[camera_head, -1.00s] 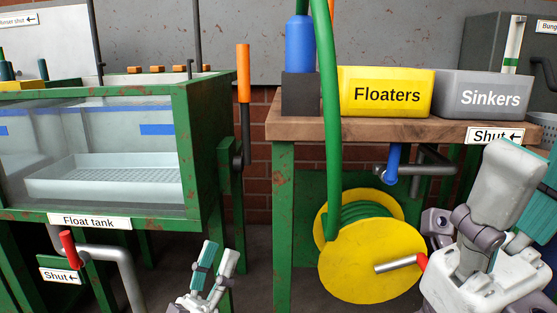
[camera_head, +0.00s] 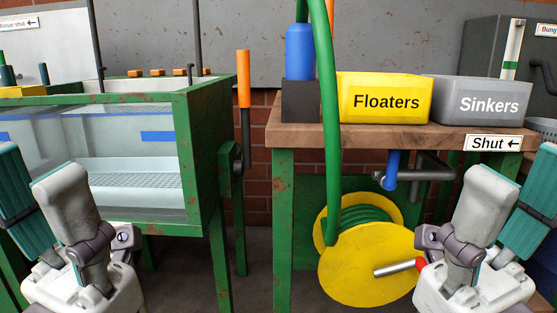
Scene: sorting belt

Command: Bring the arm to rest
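My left gripper (camera_head: 32,165) is raised at the lower left, in front of the float tank (camera_head: 208,140), with its teal and grey fingers apart and nothing between them. It hides the tank's near left part. My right gripper (camera_head: 521,168) is raised at the lower right, in front of the workbench (camera_head: 283,210), also with its fingers apart and empty. Neither gripper appears to touch anything.
A yellow hose reel (camera_head: 365,265) with a green hose (camera_head: 331,150) stands between my grippers. A yellow Floaters bin (camera_head: 384,98) and a grey Sinkers bin (camera_head: 478,99) sit on the bench. An orange-handled lever (camera_head: 244,80) stands beside the tank. The floor between tank and bench is clear.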

